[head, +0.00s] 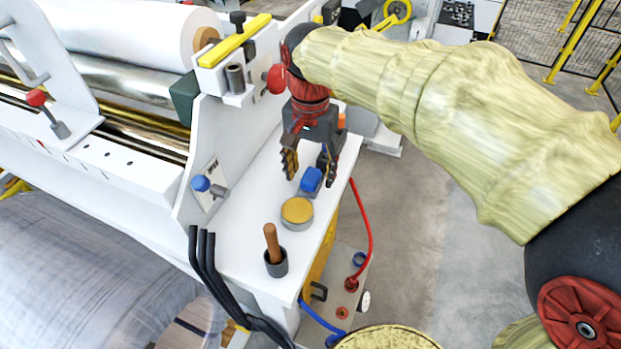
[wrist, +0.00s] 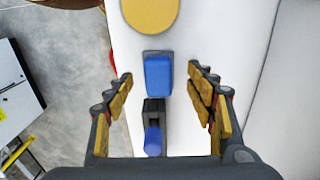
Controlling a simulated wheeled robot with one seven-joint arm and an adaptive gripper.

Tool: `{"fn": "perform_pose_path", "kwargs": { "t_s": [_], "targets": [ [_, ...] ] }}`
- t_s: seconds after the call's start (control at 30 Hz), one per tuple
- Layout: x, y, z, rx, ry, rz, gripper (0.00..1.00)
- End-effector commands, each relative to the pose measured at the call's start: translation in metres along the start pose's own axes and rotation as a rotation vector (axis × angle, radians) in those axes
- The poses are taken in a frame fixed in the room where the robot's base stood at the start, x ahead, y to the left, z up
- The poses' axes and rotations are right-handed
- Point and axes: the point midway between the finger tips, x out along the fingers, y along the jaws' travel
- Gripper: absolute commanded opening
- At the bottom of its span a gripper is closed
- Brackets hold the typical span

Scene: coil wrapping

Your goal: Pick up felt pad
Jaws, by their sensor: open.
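A blue block on a grey base (head: 311,180), which looks like the felt pad, lies on the white side table. In the wrist view the blue block (wrist: 158,76) shows between the fingertips, with its grey edge at the top. My gripper (head: 309,178) is open above it, fingers pointing down. In the wrist view my gripper (wrist: 160,83) has a finger on each side of the block, with clear gaps. I cannot tell how far above the table the fingertips are. A second blue piece in a dark holder (wrist: 153,140) shows nearer the palm.
A round tin with a yellow top (head: 297,212) stands close by. A wooden-handled tool in a dark cup (head: 274,250) stands farther along the white table (head: 240,243). The machine's white side plate (head: 215,145) rises at the left. A red hose (head: 367,225) hangs at the right.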

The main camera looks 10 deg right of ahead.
Motion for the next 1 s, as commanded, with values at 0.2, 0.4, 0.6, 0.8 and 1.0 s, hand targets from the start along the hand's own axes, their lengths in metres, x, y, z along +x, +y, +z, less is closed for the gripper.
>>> {"fn": "perform_pose_path", "kwargs": {
  "t_s": [0.2,0.4,0.6,0.8,1.0],
  "targets": [
    [0.0152,0.0004,0.0001,0.000,0.001,-0.001,0.55],
    [0.0154,0.0003,0.0000,0.000,0.001,-0.001,0.55],
    [0.0152,0.0003,0.0000,0.000,0.001,-0.001,0.43],
    [0.0152,0.0003,0.0000,0.000,0.001,-0.001,0.32],
    [0.0151,0.0003,0.0000,0.000,0.001,-0.001,0.21]
  ]
}}
